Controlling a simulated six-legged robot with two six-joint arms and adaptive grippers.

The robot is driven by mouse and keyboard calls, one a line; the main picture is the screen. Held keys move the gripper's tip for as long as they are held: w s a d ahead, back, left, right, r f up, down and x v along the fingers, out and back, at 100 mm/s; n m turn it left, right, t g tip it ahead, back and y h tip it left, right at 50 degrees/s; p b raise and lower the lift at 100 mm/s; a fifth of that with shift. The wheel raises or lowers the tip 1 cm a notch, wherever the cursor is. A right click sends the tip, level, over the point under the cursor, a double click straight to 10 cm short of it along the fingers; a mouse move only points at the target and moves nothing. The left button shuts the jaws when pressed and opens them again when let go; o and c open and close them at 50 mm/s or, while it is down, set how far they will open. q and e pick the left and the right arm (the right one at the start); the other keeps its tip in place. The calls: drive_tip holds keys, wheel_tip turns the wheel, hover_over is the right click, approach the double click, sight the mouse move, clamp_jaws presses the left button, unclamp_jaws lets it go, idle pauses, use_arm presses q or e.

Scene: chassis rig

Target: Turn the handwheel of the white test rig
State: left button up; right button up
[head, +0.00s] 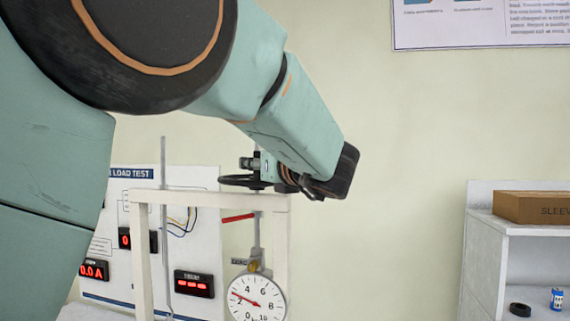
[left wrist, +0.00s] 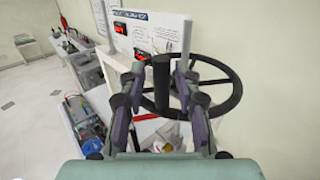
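The white test rig (head: 139,252) stands at the lower left of the head view. Its black handwheel (head: 238,181) lies flat on top of a vertical shaft, above a round dial gauge (head: 257,299). The wheel (left wrist: 238,88) also shows in the left wrist view, with an upright black handle (left wrist: 161,85) on its rim. My left gripper (left wrist: 160,72) is open, its two fingers on either side of that handle, with gaps visible. In the head view my left arm hides part of the wheel and most of the gripper. My right gripper is out of view.
A white shelf (head: 480,235) at the right holds a brown box (head: 533,207), a black ring (head: 520,309) and a small blue-and-white item (head: 556,299). A panel with red displays (head: 194,284) stands behind the rig. Floor (left wrist: 25,110) is open at far left.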

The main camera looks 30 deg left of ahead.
use_arm(q)
drive_tip(key=shift+s+d+r, duration=0.1)
drive_tip(key=shift+d, duration=0.05)
drive_tip(key=shift+c, duration=1.5)
drive_tip(key=shift+w+a+f, duration=0.2)
drive_tip(key=shift+a, duration=0.1)
clamp_jaws()
drive_tip(key=shift+a, duration=0.1)
drive_tip(key=shift+w+d+f+n+g+b, duration=0.2)
drive_tip(key=shift+n+g+b, duration=0.1)
drive_tip(key=shift+g+b, duration=0.15)
